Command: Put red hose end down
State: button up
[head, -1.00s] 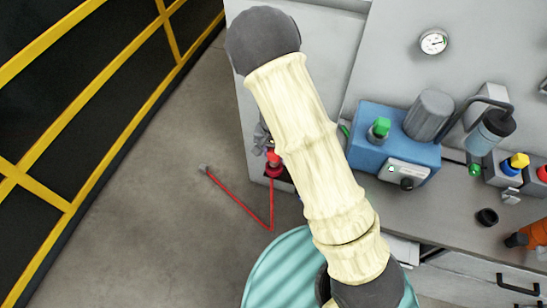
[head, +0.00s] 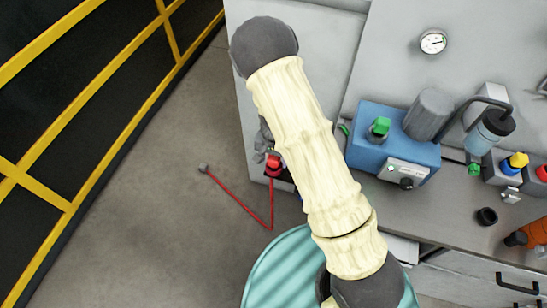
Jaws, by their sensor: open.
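The thin red hose (head: 240,204) shows left of my arm in the head view. It runs from a grey end piece (head: 203,168) at the left to a sharp bend at the lower right, then up towards a red fitting (head: 273,164). The red fitting is beside the left end of the bench. My gripper (head: 263,153) shows as a small grey part just left of and above the red fitting, partly hidden behind my arm. It is open. I cannot tell whether its fingers touch the fitting.
The bench (head: 440,215) on the right carries a blue unit (head: 385,145) with a grey cylinder, colored knobs and a black ring (head: 487,216). A gauge (head: 433,42) is on the panel behind. Yellow-framed dark racking (head: 70,120) stands left. Grey floor (head: 140,215) between is clear.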

aim_at(274, 157)
notch_tip(274, 157, up, 12)
jog(key=shift+r, duration=0.15)
dwell(0.5)
dwell(0.5)
jog(key=s+d+r+n+t, duration=0.2)
jog(key=s+d+r+n, duration=0.2)
jog(key=s+d+r, duration=0.6)
jog(key=s+d, duration=0.2)
jog(key=d, duration=0.1)
jog(key=shift+s+d+t, duration=0.2)
jog(key=shift+d+t, duration=0.05)
jog(key=shift+t, duration=0.05)
jog(key=shift+r, duration=0.1)
